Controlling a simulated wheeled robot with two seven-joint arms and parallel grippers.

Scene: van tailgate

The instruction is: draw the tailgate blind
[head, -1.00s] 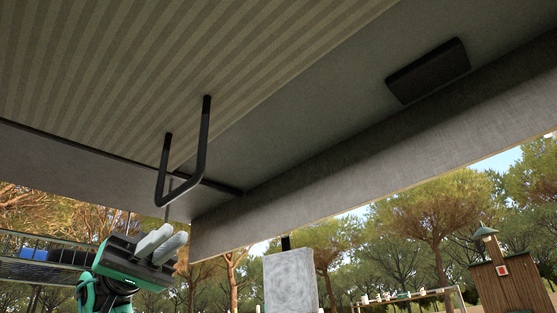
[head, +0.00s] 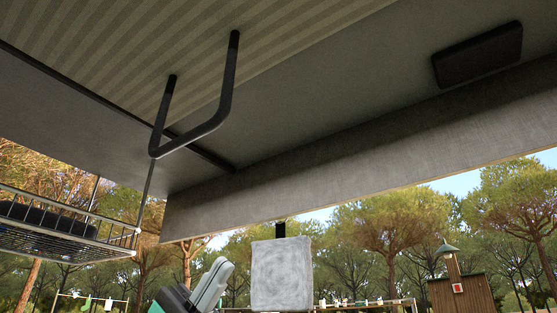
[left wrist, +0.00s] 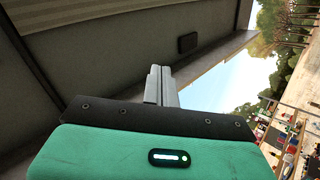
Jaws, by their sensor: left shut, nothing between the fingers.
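The striped tailgate blind (head: 110,50) hangs overhead at the upper left in the head view, with a dark bar (head: 110,110) along its edge. A black U-shaped handle (head: 208,124) hangs from it. My left gripper (head: 222,268) is low in the head view, below and to the right of the handle and clear of it. Its pale fingers are together with nothing between them. In the left wrist view the shut fingers (left wrist: 159,72) point up towards the grey panel, and a strip of the blind (left wrist: 70,10) shows at the upper left. My right gripper is not in view.
A grey tailgate panel (head: 330,110) with a black box (head: 478,54) spans overhead; its lower lip (head: 370,172) slopes across. A wire rack (head: 70,235) is at the left. Trees and a wooden hut (head: 462,292) are beyond.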

